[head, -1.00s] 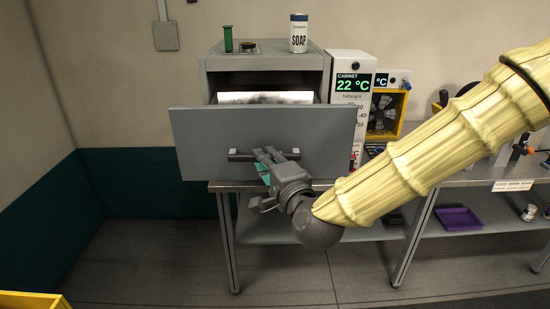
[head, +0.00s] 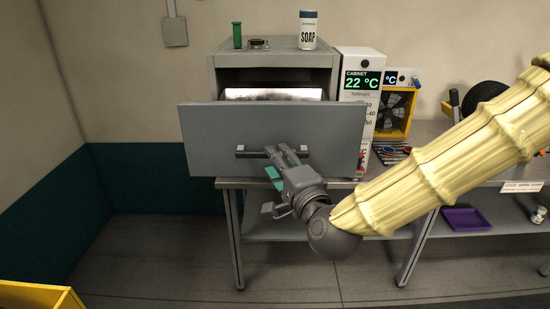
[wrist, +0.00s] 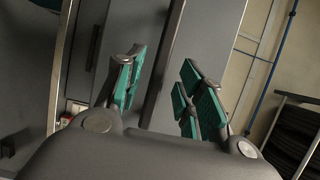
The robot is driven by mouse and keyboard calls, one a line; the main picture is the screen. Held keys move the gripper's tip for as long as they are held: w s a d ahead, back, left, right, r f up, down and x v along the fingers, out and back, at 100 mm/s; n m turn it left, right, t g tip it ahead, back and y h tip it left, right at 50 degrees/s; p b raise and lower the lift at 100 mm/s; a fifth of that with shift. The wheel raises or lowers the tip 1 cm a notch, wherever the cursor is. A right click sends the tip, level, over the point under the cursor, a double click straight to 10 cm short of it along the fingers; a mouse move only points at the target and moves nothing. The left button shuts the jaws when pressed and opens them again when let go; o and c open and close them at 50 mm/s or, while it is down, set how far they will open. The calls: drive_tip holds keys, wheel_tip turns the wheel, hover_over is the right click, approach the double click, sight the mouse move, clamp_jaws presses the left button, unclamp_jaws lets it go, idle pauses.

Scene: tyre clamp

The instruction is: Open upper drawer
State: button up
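The upper drawer (head: 215,125) of the grey cabinet (head: 322,75) stands pulled out, with its opening visible above the front panel. Its dark horizontal handle bar (head: 250,152) is on the front. My gripper (head: 284,153) is at the right part of the handle, reaching in from the lower right. In the wrist view my gripper (wrist: 162,92) has its two green-padded fingers apart, in front of the grey drawer front. I see nothing squeezed between the pads. Whether a finger touches the handle I cannot tell.
A soap can (head: 308,30) and a green object (head: 237,35) stand on the cabinet. A temperature display (head: 362,85) and yellow-framed fan (head: 396,110) are to the right. A purple tray (head: 466,219) is on the lower shelf. Floor in front is clear; a yellow box edge (head: 40,296) is lower left.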

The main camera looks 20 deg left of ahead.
drive_tip(key=v, duration=0.4)
drive_tip(key=shift+s+d, duration=0.3)
drive_tip(key=s+d+f+n+g+h, duration=0.15)
drive_tip(key=d+f, duration=0.35)
drive_tip(key=f, duration=0.7)
drive_tip(key=s+d+f+n+g+h+p, duration=0.1)
drive_tip(key=s+d+f+g+h, duration=0.3)
drive_tip(key=f, duration=0.8)
drive_tip(key=d+f+n+g+h, duration=0.15)
drive_tip(key=d+f, duration=0.45)
drive_tip(key=f, duration=0.6)
drive_tip(key=s+d+f+n+g+h, duration=0.2)
drive_tip(key=s+d+f+g, duration=0.1)
drive_tip(key=s+d+f, duration=0.6)
drive_tip(key=s+d+f+n+g+h+p, duration=0.1)
drive_tip(key=s+d+f+n+g+h, duration=0.1)
drive_tip(key=s+d+f, duration=0.7)
drive_tip(key=s+d+n+g, duration=0.1)
drive_tip(key=s+d, duration=0.3)
drive_tip(key=shift+d+f+g+h, duration=0.2)
drive_tip(key=shift+d+g+h, duration=0.1)
drive_tip(key=shift+d+h, duration=0.1)
